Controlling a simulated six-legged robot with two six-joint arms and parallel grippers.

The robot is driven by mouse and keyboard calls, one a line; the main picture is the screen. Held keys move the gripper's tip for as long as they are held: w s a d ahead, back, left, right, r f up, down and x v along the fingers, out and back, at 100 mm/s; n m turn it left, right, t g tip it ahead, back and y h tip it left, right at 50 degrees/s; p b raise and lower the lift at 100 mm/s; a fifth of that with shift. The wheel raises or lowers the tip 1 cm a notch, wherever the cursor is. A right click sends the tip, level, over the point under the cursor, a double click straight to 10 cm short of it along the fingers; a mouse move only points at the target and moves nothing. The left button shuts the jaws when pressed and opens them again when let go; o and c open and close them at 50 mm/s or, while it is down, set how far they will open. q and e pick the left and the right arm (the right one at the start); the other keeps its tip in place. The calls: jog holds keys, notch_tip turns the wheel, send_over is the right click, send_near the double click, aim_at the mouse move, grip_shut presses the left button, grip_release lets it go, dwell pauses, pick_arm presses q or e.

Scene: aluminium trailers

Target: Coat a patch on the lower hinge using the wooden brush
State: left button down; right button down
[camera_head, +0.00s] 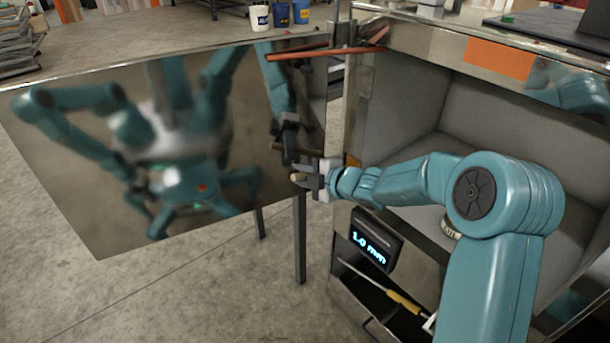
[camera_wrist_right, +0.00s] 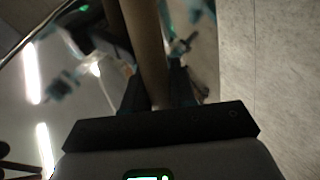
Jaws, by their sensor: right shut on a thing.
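In the right wrist view, the brush's round wooden handle (camera_wrist_right: 148,50) runs up between the dark fingers (camera_wrist_right: 152,95). The bristles are not visible. The lower hinge cannot be made out clearly; my gripper and forearm cover part of the door-side edge of the cabinet, where a small orange patch (camera_head: 352,160) shows. My left gripper shows only as a reflection in the panel.
A display reading 1.0 mm (camera_head: 370,246) hangs on the cabinet front below my forearm. Under it, a yellow-handled tool (camera_head: 404,301) lies in an open tray. A red bar (camera_head: 318,53) lies across the panel's top. Several buckets stand at the back. Concrete floor lies open at lower left.

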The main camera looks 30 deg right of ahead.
jog(key=shift+a+f+b, duration=0.15)
jog(key=shift+a+b, duration=0.1)
jog(key=shift+b, duration=0.3)
jog(key=a+b, duration=0.2)
jog(key=a, duration=0.1)
jog(key=a+b, duration=0.2)
jog(key=shift+s+a+r, duration=0.2)
jog(key=shift+s, duration=0.05)
jog(key=a+b, duration=0.3)
jog(key=shift+s, duration=0.15)
jog(key=shift+a+f, duration=0.1)
dwell(0.5)
